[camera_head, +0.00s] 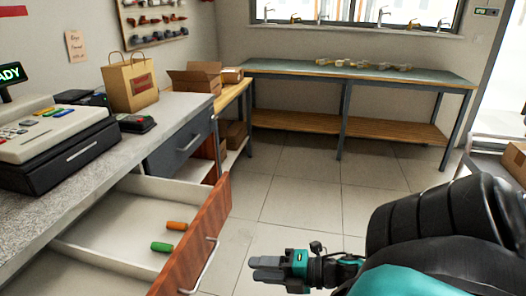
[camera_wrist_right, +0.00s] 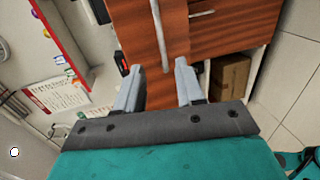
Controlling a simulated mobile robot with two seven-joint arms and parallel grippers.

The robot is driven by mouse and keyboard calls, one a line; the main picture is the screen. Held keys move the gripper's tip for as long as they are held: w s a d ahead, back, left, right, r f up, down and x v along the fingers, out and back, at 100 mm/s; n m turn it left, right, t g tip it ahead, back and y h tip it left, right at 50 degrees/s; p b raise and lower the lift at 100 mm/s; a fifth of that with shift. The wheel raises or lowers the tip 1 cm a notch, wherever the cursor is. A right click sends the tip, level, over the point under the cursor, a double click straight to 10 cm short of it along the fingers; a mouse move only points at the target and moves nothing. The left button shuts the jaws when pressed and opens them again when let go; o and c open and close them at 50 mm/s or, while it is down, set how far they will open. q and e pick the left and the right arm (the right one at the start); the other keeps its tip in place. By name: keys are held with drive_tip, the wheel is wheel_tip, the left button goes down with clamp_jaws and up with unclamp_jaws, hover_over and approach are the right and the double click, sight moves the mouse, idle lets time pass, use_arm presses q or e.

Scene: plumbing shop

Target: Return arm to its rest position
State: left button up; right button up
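My right gripper (camera_head: 268,267) shows low in the head view, over the floor to the right of the open drawer. In the right wrist view its two fingers (camera_wrist_right: 157,78) stand apart with nothing held between them. My right arm, black and teal, fills the lower right of the head view. My left gripper is in neither view.
The open drawer (camera_head: 110,215) has a reddish wood front and a metal handle. A green cylinder (camera_head: 162,247) and an orange one (camera_head: 177,226) lie inside. The counter (camera_head: 185,110) carries a register (camera_head: 60,135) and paper bag (camera_head: 130,85). Tiled floor (camera_head: 300,190) is clear before the workbench (camera_head: 290,72).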

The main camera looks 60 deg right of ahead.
idle(0.4)
drive_tip(key=a+f+m+g+h, duration=0.1)
drive_tip(key=a+f+m, duration=0.3)
drive_tip(key=a+m, duration=0.6)
drive_tip(key=a+f+m+g+h, duration=0.2)
drive_tip(key=a+f+m, duration=0.1)
drive_tip(key=a+m, duration=0.7)
drive_tip(key=shift+w+f+g+h, duration=0.3)
drive_tip(key=shift+w+f+h, duration=0.05)
drive_tip(key=shift+h, duration=0.05)
